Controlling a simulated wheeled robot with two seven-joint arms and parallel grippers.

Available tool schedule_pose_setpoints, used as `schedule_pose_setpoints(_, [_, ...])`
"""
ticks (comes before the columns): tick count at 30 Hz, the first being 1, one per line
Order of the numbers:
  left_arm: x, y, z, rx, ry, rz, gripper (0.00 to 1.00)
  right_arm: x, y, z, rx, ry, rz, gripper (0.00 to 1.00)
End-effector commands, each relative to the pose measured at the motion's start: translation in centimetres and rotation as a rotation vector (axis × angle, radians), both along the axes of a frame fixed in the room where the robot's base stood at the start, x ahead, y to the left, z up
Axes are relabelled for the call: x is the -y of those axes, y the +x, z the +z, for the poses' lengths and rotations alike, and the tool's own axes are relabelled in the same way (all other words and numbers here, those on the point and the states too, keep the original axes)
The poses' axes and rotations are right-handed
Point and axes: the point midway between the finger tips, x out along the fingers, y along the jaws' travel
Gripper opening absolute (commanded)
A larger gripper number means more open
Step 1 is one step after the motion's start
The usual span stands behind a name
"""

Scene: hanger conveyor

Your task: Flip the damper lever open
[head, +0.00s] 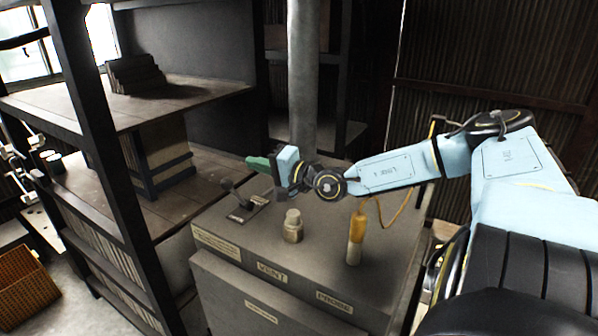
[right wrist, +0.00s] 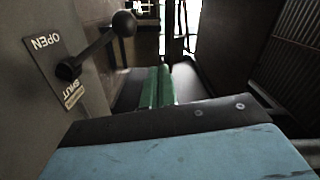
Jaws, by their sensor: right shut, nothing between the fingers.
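The damper lever (head: 235,192) is dark with a round ball knob and sits on the back left of a grey console (head: 325,240). In the right wrist view the lever (right wrist: 100,42) tilts out from its pivot, between the labels OPEN (right wrist: 45,40) and SHUT (right wrist: 76,93); I cannot tell which setting it is at. My right gripper (head: 257,162) hovers above and behind the lever, apart from it. Its green fingers (right wrist: 157,86) are shut with nothing between them, to the right of the knob in the wrist view. My left gripper is not in view.
A pale, capped vent fitting (head: 293,227) and a yellow-and-white probe (head: 355,238) with a cable stand on the console, right of the lever. A dark shelf frame (head: 110,150) stands left. A grey vertical pipe (head: 303,80) rises behind.

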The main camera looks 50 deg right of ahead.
Motion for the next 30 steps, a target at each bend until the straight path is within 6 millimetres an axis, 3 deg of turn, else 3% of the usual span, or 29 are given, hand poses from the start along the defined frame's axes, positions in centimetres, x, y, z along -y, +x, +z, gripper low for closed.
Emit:
schedule_pose_setpoints(11, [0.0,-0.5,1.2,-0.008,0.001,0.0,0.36,0.5,-4.5,0.7,0.002,-0.002,0.003,0.0])
schedule_pose_setpoints(18, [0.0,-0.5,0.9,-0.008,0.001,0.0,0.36,0.9,-7.5,0.5,0.003,0.002,0.003,0.0])
schedule_pose_setpoints(30, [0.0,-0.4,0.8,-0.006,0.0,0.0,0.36,1.2,-9.2,0.6,0.004,0.004,0.001,0.0])
